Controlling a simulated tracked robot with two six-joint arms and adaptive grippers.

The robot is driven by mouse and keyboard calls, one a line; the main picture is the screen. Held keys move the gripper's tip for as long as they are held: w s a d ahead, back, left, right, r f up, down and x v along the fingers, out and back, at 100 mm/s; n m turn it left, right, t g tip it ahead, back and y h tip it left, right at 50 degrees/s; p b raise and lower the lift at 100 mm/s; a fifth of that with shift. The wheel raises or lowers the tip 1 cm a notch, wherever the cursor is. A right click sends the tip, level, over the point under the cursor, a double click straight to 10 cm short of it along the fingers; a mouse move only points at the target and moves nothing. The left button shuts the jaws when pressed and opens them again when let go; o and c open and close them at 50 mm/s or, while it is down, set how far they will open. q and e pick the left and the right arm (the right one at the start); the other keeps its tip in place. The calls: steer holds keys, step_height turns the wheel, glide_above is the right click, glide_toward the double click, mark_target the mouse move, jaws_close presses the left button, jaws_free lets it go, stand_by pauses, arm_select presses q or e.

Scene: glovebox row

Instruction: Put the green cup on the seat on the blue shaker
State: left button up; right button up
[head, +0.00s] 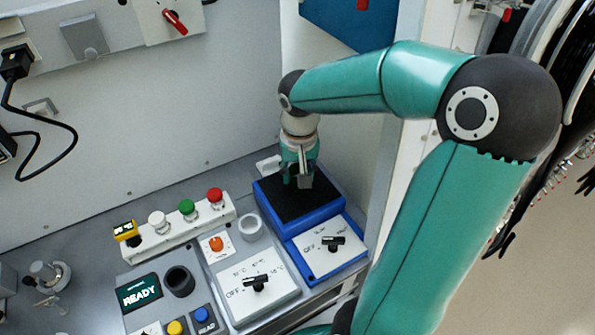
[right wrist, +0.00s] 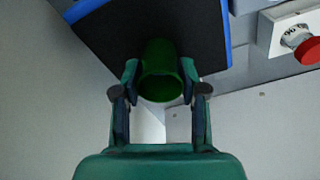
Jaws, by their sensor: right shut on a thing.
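The blue shaker (head: 312,227) has a black top pad and a white front panel with a black knob; it stands at the right of the bench. Its black top also shows in the right wrist view (right wrist: 105,38). My right gripper (head: 299,182) is over the pad, pointing down. In the right wrist view the gripper (right wrist: 160,88) is shut on the green cup (right wrist: 160,68), with one finger on each side. The cup is in front of the black pad; I cannot tell whether it touches it. In the head view the gripper hides most of the cup. My left gripper is out of view.
Left of the shaker are a white knob panel (head: 258,287), a grey ring (head: 250,227), a dark round holder (head: 179,281) and a READY display (head: 138,292). A button bar (head: 180,228) with a red button (head: 215,195) stands behind them. A wall is close behind.

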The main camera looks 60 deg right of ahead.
steer(key=o, duration=0.7)
steer(key=shift+f, duration=0.15)
steer(key=o, duration=0.4)
steer(key=shift+r, duration=0.35)
steer(key=r, duration=0.7)
steer(key=s+a+r, duration=0.1)
steer(key=r, duration=0.3)
steer(key=shift+r, duration=0.3)
steer(key=shift+f, duration=0.1)
